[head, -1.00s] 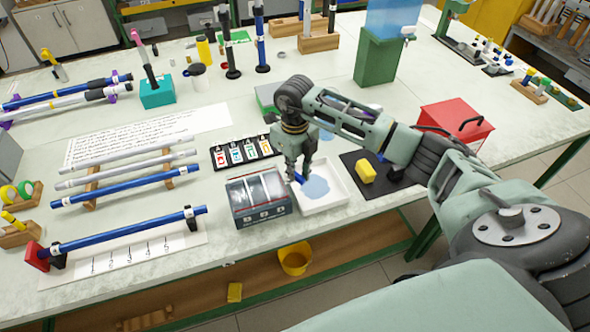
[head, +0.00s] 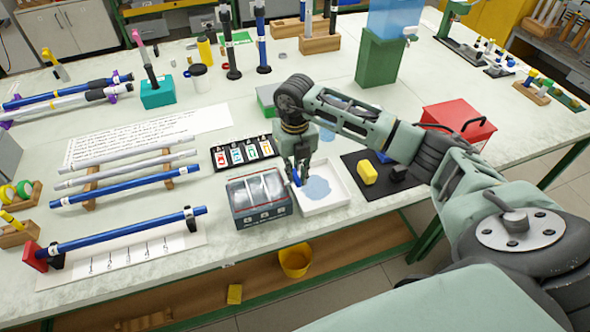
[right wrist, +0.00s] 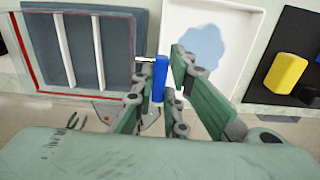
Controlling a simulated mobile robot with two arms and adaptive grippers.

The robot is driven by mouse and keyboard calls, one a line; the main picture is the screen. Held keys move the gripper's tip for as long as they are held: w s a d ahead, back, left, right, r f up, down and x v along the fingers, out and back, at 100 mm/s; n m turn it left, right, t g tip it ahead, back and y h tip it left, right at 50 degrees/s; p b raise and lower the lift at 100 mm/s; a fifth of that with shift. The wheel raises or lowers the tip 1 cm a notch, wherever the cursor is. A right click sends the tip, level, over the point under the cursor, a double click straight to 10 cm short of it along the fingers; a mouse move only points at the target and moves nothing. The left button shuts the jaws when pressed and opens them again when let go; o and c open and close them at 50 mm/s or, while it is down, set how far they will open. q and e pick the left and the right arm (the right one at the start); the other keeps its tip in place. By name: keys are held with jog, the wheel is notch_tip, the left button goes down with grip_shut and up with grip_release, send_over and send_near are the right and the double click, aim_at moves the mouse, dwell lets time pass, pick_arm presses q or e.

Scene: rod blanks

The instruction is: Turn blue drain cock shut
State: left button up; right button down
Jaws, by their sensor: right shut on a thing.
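The blue drain cock (head: 297,179) is a small blue lever at the right side of a grey compartment box (head: 262,217). In the right wrist view the lever (right wrist: 159,79) is upright in the picture, with a thin metal stem running left toward the box (right wrist: 118,55). My right gripper (head: 299,176) comes down from above, shut on the lever. In the right wrist view its green fingers (right wrist: 160,68) stand on both sides of the lever. The cock's body is mostly hidden. My left gripper is not in view.
A white tray (head: 335,201) with a blue puddle lies right of the box. A yellow block (head: 367,173) rests on a black mat (head: 352,160) beyond it. A red box (head: 458,120) stands further right.

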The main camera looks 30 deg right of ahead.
jog(key=shift+r, duration=0.1)
jog(key=c, duration=1.8)
grip_release()
jog(key=shift+o, duration=0.2)
